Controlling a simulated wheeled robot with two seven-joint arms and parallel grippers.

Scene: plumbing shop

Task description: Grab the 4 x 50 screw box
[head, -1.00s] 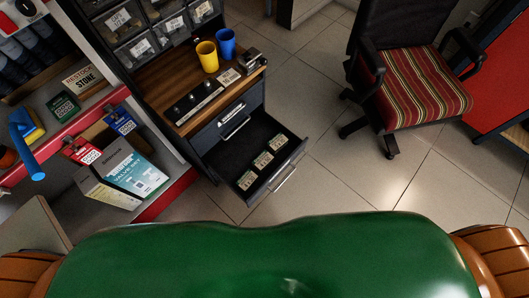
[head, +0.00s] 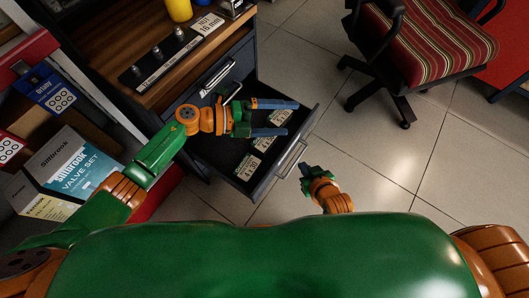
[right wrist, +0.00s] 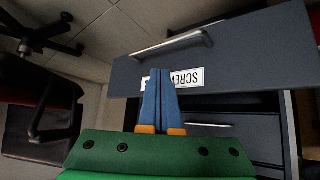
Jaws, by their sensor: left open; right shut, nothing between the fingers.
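Several small screw boxes lie in a row in the open dark drawer (head: 218,153): a near one (head: 247,168), a middle one (head: 264,143) and a far one (head: 281,117). Their printing is too small to read. My left gripper (head: 291,118) is open over the drawer, its blue fingers on either side of the far box in the picture; I cannot tell its height above it. My right gripper (head: 305,170) is shut and empty, just outside the drawer front. In the right wrist view its fingers (right wrist: 161,75) point at the drawer's upside-down "SCREW" label (right wrist: 190,79).
The drawer handle (head: 290,158) is close to my right gripper. A wooden cabinet top (head: 120,35) with a peg strip (head: 165,60) stands behind my left arm. A valve set box (head: 75,165) is at left. A striped chair (head: 420,40) stands at right on open floor.

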